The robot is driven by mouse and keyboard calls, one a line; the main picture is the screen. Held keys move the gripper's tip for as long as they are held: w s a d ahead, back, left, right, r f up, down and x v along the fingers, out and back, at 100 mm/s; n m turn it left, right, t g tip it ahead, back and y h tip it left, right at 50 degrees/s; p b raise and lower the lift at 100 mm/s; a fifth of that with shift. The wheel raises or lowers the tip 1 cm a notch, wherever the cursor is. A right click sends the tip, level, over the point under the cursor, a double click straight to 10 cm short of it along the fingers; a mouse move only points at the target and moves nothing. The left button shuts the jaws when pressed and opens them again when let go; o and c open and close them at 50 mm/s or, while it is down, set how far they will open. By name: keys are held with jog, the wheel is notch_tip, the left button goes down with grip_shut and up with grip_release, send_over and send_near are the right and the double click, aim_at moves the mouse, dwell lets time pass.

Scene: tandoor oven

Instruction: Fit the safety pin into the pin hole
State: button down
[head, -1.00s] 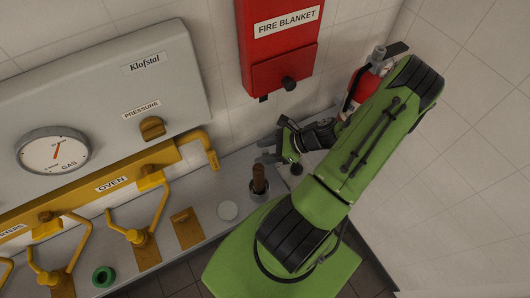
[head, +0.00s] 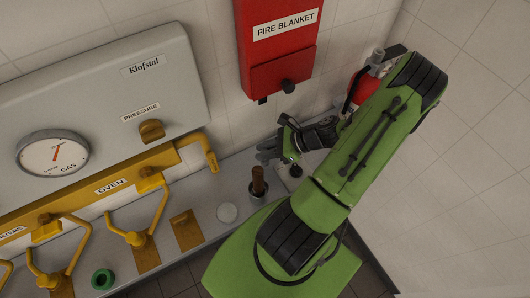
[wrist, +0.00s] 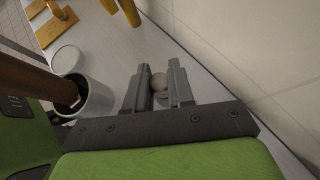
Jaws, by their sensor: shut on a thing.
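My gripper (head: 268,151) is low over the grey counter, at the left end of my green arm, below the fire blanket box. In the wrist view its two grey fingers (wrist: 158,90) are shut on a small grey round-headed piece, apparently the safety pin (wrist: 159,82). Most of the pin is hidden between and beyond the fingers. A yellow plate (head: 187,230) lies on the counter to the left, beneath the yellow pipe end. I cannot clearly make out the pin hole in either view.
A grey cup with a brown wooden handle in it (head: 258,183) stands beside my gripper. A white disc (head: 227,213) lies left of it. Yellow levers (head: 150,207) and a green ring (head: 103,279) are farther left. The tiled wall and red extinguisher (head: 363,88) are close behind my arm.

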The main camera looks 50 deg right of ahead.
jog(key=shift+s+d+r, duration=0.25)
jog(key=shift+r, duration=0.2)
jog(key=shift+s+d+r, duration=0.2)
jog(key=shift+r, duration=0.25)
jog(key=s+d, duration=0.3)
jog(key=s, duration=0.1)
jog(key=s+d, duration=0.4)
jog(key=s+d+b, duration=0.1)
jog(key=s+d, duration=0.2)
jog(key=s, duration=0.2)
jog(key=shift+d, duration=0.3)
jog(key=c, duration=1.7)
grip_release()
grip_shut()
notch_tip(320, 180, up, 4)
jog(key=p, duration=0.5)
jog(key=shift+r, duration=0.1)
jog(key=shift+w, duration=0.1)
